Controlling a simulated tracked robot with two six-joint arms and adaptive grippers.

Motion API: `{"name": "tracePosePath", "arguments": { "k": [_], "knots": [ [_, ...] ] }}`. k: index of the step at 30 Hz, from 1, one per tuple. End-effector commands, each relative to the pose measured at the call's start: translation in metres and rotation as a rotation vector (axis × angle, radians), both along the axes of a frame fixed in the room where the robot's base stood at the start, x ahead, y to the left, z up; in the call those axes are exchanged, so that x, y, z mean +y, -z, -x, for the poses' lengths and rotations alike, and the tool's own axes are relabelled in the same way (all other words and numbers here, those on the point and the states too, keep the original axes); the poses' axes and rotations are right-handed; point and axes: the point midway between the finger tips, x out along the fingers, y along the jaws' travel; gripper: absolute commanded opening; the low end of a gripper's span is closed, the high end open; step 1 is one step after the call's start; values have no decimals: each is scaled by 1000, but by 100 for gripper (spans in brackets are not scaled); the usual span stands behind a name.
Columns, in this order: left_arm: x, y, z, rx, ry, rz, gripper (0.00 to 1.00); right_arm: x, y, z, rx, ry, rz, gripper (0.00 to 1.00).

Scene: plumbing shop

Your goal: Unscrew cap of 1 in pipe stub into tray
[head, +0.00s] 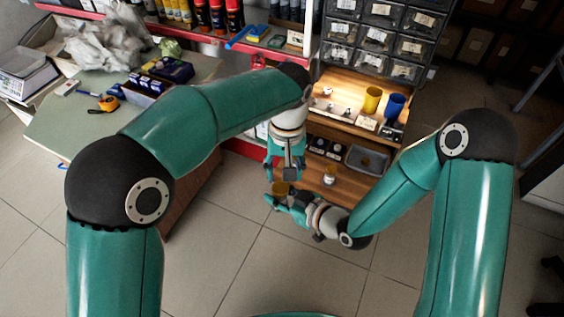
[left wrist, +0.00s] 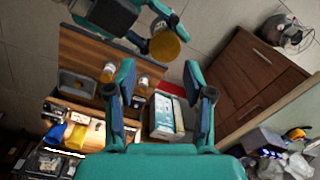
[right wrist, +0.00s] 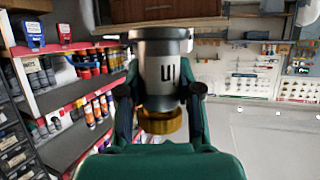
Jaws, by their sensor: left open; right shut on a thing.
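My right gripper (head: 284,198) is shut on a grey metal pipe stub (right wrist: 160,72) with a dark size mark on its side. A brass-coloured cap (right wrist: 160,124) sits on one end of the stub. The cap also shows in the head view (head: 281,187) and in the left wrist view (left wrist: 165,46). My left gripper (left wrist: 158,76) is open and empty. Its fingers point towards the cap, with a gap between. In the head view it is just above the cap. A grey tray (head: 352,160) stands on the lower wooden shelf; it also shows in the left wrist view (left wrist: 62,88).
A small jar (head: 330,175) stands on the lower shelf left of the tray. A yellow cup (head: 372,100) and a blue cup (head: 394,106) stand on the shelf above. A cluttered workbench (head: 60,125) is at left. The tiled floor around the grippers is clear.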

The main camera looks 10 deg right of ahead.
Motion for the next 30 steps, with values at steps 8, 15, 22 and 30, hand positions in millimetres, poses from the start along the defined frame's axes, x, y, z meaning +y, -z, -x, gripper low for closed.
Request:
{"name": "tracePosePath", "arguments": {
  "k": [8, 15, 22, 30],
  "knots": [
    [2, -4, 1, 18, 621, 8, 52, 0, -2, -1, -5, 0, -2, 0],
    [4, -8, 1, 34, 1148, 12, 52, 0, -2, -1, -5, 0, -2, 0],
    [5, -13, 2, 46, 1509, 10, 52, 0, -2, -1, -5, 0, -2, 0],
    [6, -16, 2, 30, 1614, 0, 52, 0, -2, -1, -5, 0, -2, 0]
  ]
}}
